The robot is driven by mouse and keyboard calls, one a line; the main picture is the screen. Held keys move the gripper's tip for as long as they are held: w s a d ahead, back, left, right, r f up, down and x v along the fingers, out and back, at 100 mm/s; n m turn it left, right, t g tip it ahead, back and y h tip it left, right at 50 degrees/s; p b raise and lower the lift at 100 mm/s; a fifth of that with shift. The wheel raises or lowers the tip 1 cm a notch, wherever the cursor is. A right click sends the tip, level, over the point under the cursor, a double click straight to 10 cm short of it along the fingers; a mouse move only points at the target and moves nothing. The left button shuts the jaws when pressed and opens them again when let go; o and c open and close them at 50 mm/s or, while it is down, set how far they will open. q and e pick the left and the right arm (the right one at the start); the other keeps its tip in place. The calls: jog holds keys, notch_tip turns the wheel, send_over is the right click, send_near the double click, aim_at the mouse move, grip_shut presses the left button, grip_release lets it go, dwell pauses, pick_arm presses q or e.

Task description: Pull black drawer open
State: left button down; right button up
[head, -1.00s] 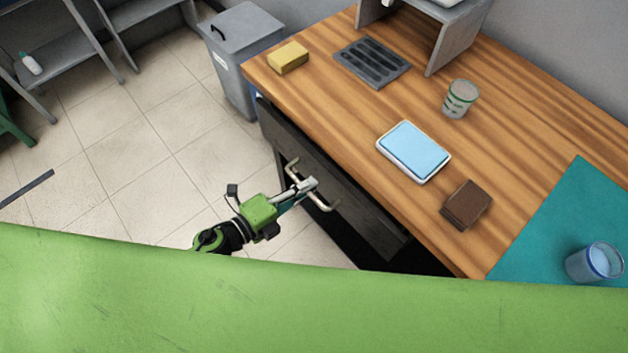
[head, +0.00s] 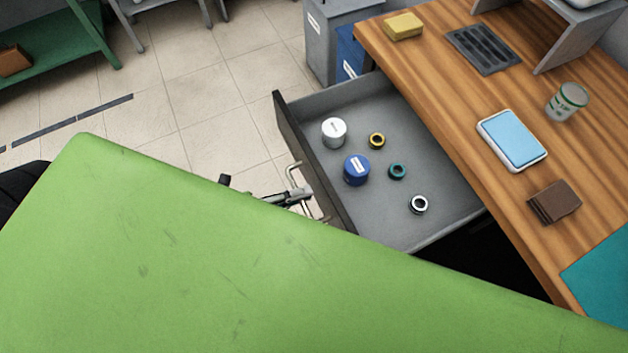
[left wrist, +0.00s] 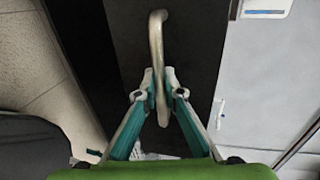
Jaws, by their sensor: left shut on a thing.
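The black drawer (head: 318,170) under the wooden desk is pulled well out, its grey inside showing in the head view. Inside lie a white cylinder (head: 334,132), a blue cylinder (head: 357,169) and yellow, teal and white-and-black rings. My left gripper (head: 300,195) is at the drawer's front, partly hidden by my green body. In the left wrist view the fingers (left wrist: 160,95) are shut on the pale metal handle (left wrist: 157,50), against the dark drawer front. My right gripper is not in view.
On the desk (head: 450,90) are a yellow block (head: 403,26), a grey slotted tray (head: 484,49), a blue-topped box (head: 512,139), a brown wallet (head: 555,201) and a cup (head: 566,101). Grey and blue bins (head: 350,52) stand behind the drawer.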

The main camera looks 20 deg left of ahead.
pick_arm(q)
jog(key=shift+f+v, duration=0.15)
jog(key=shift+v, duration=0.55)
jog(key=shift+f+v, duration=0.15)
jog(key=shift+v, duration=0.55)
jog(key=c, duration=2.2)
grip_release()
jog(key=shift+o, duration=0.2)
jog(key=shift+s+a, duration=0.1)
jog(key=v, duration=1.2)
